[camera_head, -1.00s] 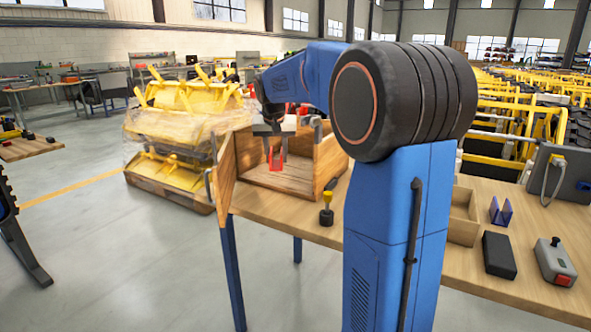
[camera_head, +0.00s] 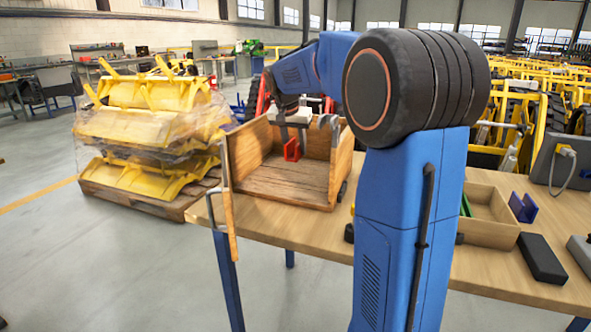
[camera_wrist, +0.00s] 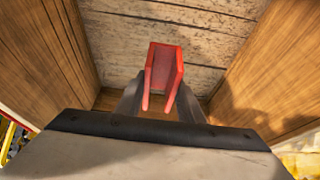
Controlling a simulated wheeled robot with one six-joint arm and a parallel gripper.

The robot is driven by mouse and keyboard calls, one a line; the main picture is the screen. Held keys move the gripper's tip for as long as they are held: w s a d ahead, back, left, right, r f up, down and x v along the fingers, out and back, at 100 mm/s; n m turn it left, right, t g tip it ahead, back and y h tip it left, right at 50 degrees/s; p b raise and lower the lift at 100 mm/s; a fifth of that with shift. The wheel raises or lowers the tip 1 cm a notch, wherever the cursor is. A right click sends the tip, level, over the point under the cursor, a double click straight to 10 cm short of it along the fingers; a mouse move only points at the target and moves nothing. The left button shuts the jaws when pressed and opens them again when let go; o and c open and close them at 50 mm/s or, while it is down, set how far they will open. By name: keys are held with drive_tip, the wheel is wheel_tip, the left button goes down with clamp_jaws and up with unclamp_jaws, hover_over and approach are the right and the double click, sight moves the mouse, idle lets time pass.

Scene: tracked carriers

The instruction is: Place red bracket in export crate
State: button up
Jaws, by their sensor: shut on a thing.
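The red bracket (camera_head: 291,150) is a small U-shaped piece held between the fingers of my gripper (camera_head: 292,141). The wooden export crate (camera_head: 341,168) stands on the table with its front side open. The bracket is inside the crate's space, between its side walls, and seems to hang above the plank floor. The wrist view shows the bracket (camera_wrist: 164,76) between my fingertips (camera_wrist: 163,104), with the crate floor (camera_wrist: 215,50) beyond it. Shadow and viewing angle leave the exact gap to the floor unclear.
A panel (camera_head: 230,213) with a grey handle stands edge-on at the crate's front left. Wrapped yellow parts (camera_head: 150,125) stand on a pallet at left.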

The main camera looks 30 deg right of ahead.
sight(294, 158)
drive_tip(key=shift+f, duration=3.4)
drive_tip(key=shift+f, duration=0.15)
drive_tip(key=o, duration=1.3)
drive_tip(key=v, duration=1.2)
drive_tip(key=shift+w, duration=0.1)
